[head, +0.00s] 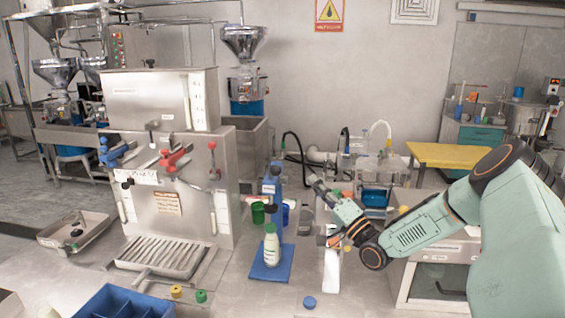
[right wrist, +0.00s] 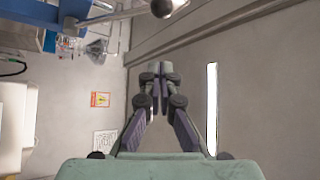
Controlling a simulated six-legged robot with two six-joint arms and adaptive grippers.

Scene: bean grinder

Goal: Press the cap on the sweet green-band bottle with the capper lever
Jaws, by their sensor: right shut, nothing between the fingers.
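A white bottle (head: 271,248) with green at its neck stands upright on a blue base plate (head: 284,275). A blue upright post (head: 277,190), which looks like the capper, rises just behind it. Whether a cap is seated on the bottle is too small to tell. My right gripper (head: 316,183) is shut and empty, to the right of the post's upper part and above the bottle. In the right wrist view its fingertips (right wrist: 155,68) meet below a dark ball knob (right wrist: 165,7) on a metal rod, probably the lever, apart from it in the picture. My left gripper is not in view.
A blue cap (head: 309,302) and yellow and green caps (head: 201,296) lie on the counter. A green cup (head: 258,212) stands behind the bottle. A steel machine (head: 180,180) with levers is at left, a blue divided crate (head: 125,302) at the front.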

